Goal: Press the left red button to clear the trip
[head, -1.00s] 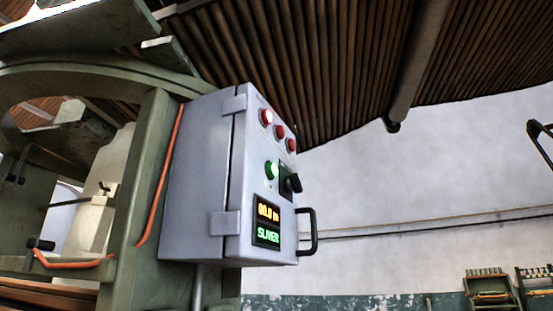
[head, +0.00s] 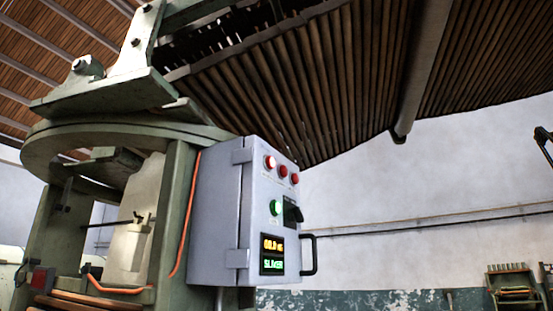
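A grey control box (head: 213,222) is mounted on the right side of a green machine frame. Its front panel faces right, seen at a slant. Three red buttons sit in a row near its top; the left red button (head: 270,162) looks brightly lit, with the middle red button (head: 283,171) and the right red button (head: 294,178) beside it. Below are a green button (head: 276,207), a black rotary switch (head: 293,211) and a display (head: 272,254) with orange and green characters. A black handle (head: 309,254) is on the right edge. Neither gripper is in view.
The green machine frame (head: 178,205) with an orange cable (head: 187,222) stands left of the box. A pale wall (head: 400,190) lies behind, and a rack (head: 513,285) stands far right. The space right of the box looks clear.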

